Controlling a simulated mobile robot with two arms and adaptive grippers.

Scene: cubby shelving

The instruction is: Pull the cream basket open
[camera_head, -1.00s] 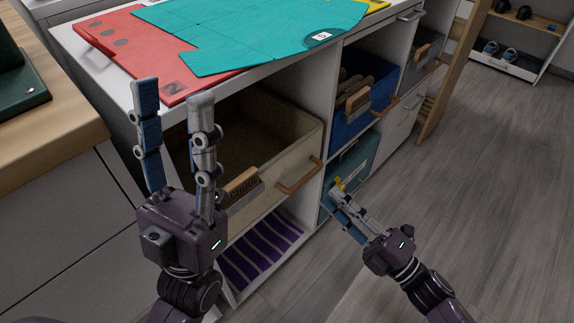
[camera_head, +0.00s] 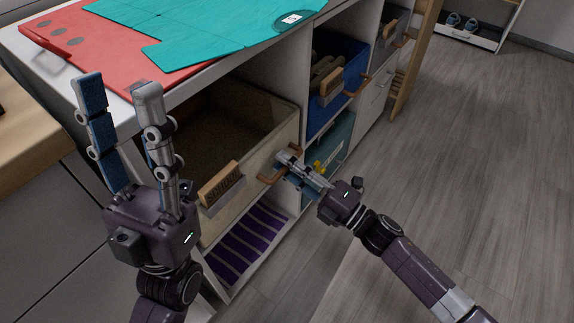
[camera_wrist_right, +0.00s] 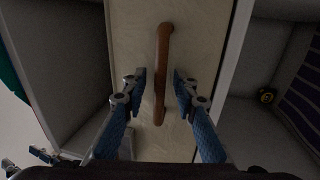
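The cream basket (camera_head: 247,186) sits in the cubby under the worktop, its dark inside partly visible. Its front carries a wooden handle (camera_head: 269,179) at the right and a wooden label plate (camera_head: 219,184). My right gripper (camera_head: 287,160) is at this handle. In the right wrist view, the handle (camera_wrist_right: 162,55) runs between the two open fingers (camera_wrist_right: 159,82), with a gap on each side, against the cream front (camera_wrist_right: 135,45). My left gripper (camera_head: 118,90) is open and empty, pointing up in front of the basket's left part, hiding some of it.
A blue basket (camera_head: 349,78) and a teal basket (camera_head: 338,153) stand in cubbies to the right. A purple-striped item (camera_head: 245,245) lies in the cubby below. Red (camera_head: 75,45) and teal (camera_head: 215,30) sheets cover the worktop. The floor (camera_head: 460,150) to the right is clear.

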